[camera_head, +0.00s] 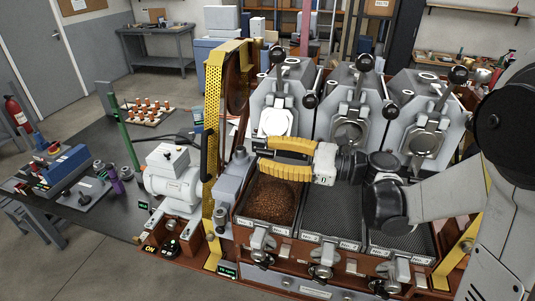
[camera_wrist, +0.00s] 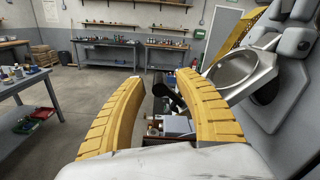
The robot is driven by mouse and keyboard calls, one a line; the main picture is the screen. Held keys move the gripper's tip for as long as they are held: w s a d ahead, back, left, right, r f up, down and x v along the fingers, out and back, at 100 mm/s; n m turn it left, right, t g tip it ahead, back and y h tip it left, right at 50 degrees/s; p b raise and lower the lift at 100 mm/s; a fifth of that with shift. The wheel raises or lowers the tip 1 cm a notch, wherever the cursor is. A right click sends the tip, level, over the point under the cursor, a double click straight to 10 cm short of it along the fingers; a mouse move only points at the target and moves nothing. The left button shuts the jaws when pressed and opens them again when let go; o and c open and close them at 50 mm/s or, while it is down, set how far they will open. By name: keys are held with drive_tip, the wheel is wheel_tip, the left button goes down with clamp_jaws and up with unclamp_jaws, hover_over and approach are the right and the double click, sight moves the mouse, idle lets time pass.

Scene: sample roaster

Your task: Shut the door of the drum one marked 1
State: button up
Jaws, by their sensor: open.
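Three grey drums stand in a row on the roaster. I take the left one (camera_head: 290,92) as drum one, though I cannot read a 1 on it. In the wrist view a round metal rim (camera_wrist: 238,72) stands out at a slant from the grey machine face, right of my fingers. My gripper (camera_head: 265,156) is open and empty, pointing left in front of the left drum, above the bean tray.
The left tray (camera_head: 238,218) holds brown beans; the middle tray (camera_head: 330,220) and right tray look empty. Black-knobbed levers (camera_head: 310,99) stick out by the drums. A yellow perforated guard (camera_head: 212,120) stands left of my gripper. A grey motor (camera_head: 175,185) sits beyond it.

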drive_tip(key=shift+a, duration=0.1)
clamp_jaws()
drive_tip(key=w+f+n+b, duration=0.2)
drive_tip(key=f+b, duration=0.1)
drive_tip(key=w+d+f+b, duration=0.1)
drive_tip(key=shift+d+f+n+b, duration=0.1)
drive_tip(key=shift+f+n+b, duration=0.2)
drive_tip(key=shift+n+b, duration=0.1)
unclamp_jaws()
drive_tip(key=shift+r, duration=0.1)
